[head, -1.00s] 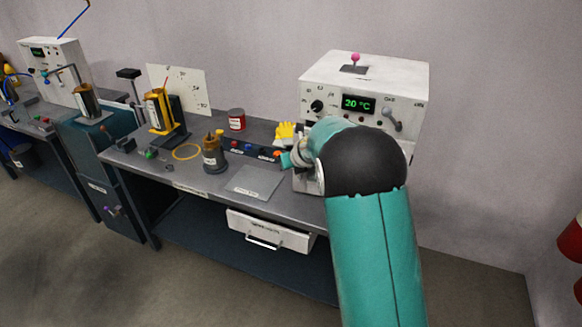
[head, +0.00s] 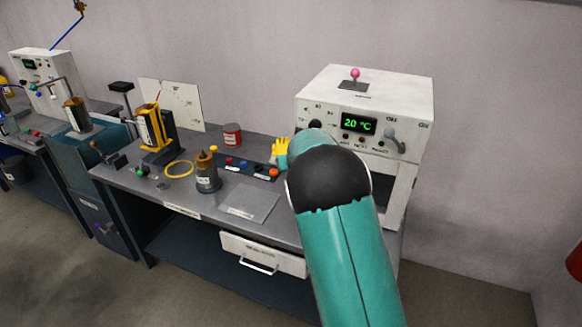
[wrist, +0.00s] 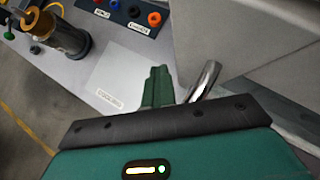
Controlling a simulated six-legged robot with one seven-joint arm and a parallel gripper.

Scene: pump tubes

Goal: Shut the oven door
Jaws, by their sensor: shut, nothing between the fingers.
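The oven (head: 365,95) is a white box at the right end of the bench, with a green 20 °C display. Right of my arm, part of a dark opening (head: 398,190) shows in its front. My arm hides most of the front, and my gripper is hidden in the head view. In the wrist view, a pale grey panel (wrist: 240,40), apparently the oven door, fills the upper right. A metal bar handle (wrist: 206,80) sits by its lower edge. My gripper (wrist: 158,75) is shut and empty, just left of the bar; I cannot tell whether they touch.
Yellow gloves (head: 281,148) and a dark button strip (head: 250,168) lie left of the oven. A white drawer (head: 262,253) hangs below.

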